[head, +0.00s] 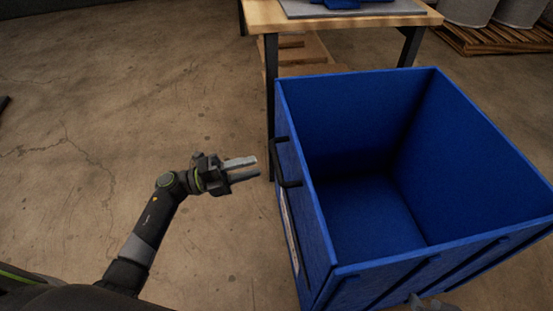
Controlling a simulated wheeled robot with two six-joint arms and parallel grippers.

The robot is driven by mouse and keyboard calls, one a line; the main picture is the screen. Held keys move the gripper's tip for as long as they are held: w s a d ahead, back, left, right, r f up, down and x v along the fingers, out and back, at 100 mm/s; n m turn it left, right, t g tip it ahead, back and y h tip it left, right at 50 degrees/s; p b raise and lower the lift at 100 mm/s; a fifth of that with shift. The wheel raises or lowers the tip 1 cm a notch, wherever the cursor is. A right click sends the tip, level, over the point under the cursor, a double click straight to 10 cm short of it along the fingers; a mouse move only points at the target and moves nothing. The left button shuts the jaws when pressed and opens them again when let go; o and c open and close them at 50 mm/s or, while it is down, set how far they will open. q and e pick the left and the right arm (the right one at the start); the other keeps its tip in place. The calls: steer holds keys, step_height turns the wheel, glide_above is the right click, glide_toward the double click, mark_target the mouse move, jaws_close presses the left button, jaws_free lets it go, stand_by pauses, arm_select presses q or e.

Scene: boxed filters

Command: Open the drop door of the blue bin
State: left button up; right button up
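The blue bin (335,248) stands on the floor at the right, open at the top and empty, with all its visible walls upright. A black handle (279,163) sits on its left wall, above a pale label (290,232). Dark bars run along its near wall (440,268); I cannot tell which wall is the drop door. My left gripper (257,168) is open and empty, just left of the handle, its fingers pointing at it without visible contact. My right gripper (425,303) shows only as grey tips at the bottom edge, by the near wall.
A wooden workbench (268,15) with dark legs and a grey mat (300,9) stands behind the bin. Pallets (480,41) with grey drums are at the back right. The concrete floor (100,90) on the left is clear.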

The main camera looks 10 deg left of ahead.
mark_target(276, 159)
arm_select(q)
steer(key=x, duration=0.7)
steer(key=shift+w+d, duration=0.1)
steer(key=shift+d, duration=0.15)
jaws_close()
